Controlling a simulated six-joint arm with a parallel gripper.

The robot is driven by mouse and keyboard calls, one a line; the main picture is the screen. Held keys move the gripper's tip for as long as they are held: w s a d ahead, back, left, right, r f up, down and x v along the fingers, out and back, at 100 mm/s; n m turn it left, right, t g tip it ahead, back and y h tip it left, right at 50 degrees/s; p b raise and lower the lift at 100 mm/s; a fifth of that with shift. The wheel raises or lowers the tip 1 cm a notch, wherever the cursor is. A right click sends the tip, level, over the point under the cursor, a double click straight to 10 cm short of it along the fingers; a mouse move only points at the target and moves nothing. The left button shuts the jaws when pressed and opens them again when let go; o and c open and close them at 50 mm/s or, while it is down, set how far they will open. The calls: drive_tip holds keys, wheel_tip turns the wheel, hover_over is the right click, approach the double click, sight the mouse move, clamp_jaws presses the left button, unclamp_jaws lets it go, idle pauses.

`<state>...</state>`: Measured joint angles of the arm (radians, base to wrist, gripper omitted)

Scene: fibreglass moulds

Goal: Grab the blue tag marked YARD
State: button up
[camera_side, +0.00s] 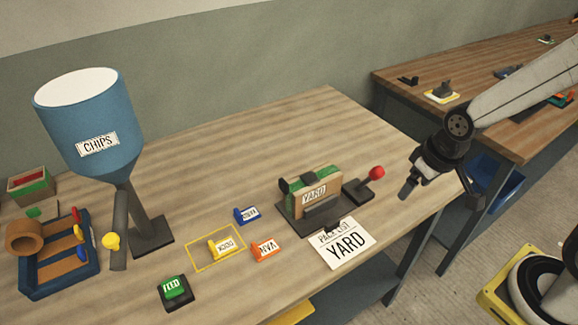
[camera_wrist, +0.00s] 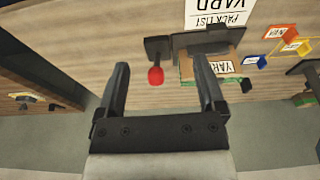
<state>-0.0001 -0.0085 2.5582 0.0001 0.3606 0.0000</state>
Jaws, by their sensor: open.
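The blue tag (camera_side: 246,215) lies on the wooden bench in the side view, left of the clamped YARD box; its white label is small and its lettering hard to read. It also shows as a small blue piece (camera_wrist: 262,62) at the right of the wrist view. My gripper (camera_side: 437,191) is open and empty, above the bench's right edge and well to the right of the blue tag. In the wrist view its two fingers (camera_wrist: 162,66) are spread apart, with nothing between them but a red knob further off.
Near the blue tag lie an orange VAN tag (camera_side: 265,249) and a yellow DOCK tag (camera_side: 226,247) inside a yellow outline. The YARD box (camera_side: 318,190), red-knobbed lever (camera_side: 377,173) and pack list (camera_side: 346,245) stand between gripper and tag. A blue CHIPS hopper (camera_side: 90,115) rises left.

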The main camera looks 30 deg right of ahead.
drive_tip(key=shift+w+v, duration=0.5)
drive_tip(key=shift+v, duration=1.8)
drive_tip(key=w+a+r+n+g, duration=0.1)
drive_tip(key=w+a+r+n, duration=0.1)
drive_tip(key=w+a+n, duration=0.45)
drive_tip(key=w+a+r+n, duration=0.2)
drive_tip(key=w+a, duration=0.2)
drive_tip(key=w, duration=0.6)
drive_tip(key=n+g, duration=0.2)
drive_tip(key=n, duration=0.8)
hover_over(237, 212)
wheel_tip(237, 212, down, 4)
drive_tip(key=shift+m, duration=0.25)
wheel_tip(237, 212, down, 15)
drive_tip(key=shift+a+r, duration=0.1)
drive_tip(key=shift+f, duration=2.6)
drive_tip(key=shift+c, duration=0.2)
